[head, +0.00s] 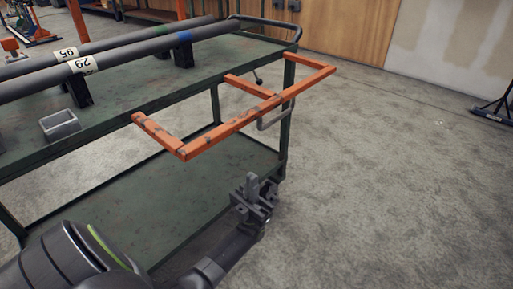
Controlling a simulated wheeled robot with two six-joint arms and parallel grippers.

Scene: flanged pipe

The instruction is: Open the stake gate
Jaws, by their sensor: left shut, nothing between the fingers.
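The stake gate (226,126) is an orange, chipped metal frame along the near right side of the green cart (150,85). It has one long bar and three short bars running to the cart's edge. A grey loop handle (276,117) sits under the long bar. A small lever with a black knob (258,79) shows behind it, near the cart's corner post. My left gripper (252,183) is shut and empty, below the gate and handle, apart from both, in front of the lower shelf. My right gripper is not in view.
Two dark pipes (130,50) with number labels lie on supports on the upper deck, beside a small grey bin (60,125). The lower shelf (190,190) is bare. Open grey floor (400,190) lies right of the cart. A dark stand (495,108) is at the far right.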

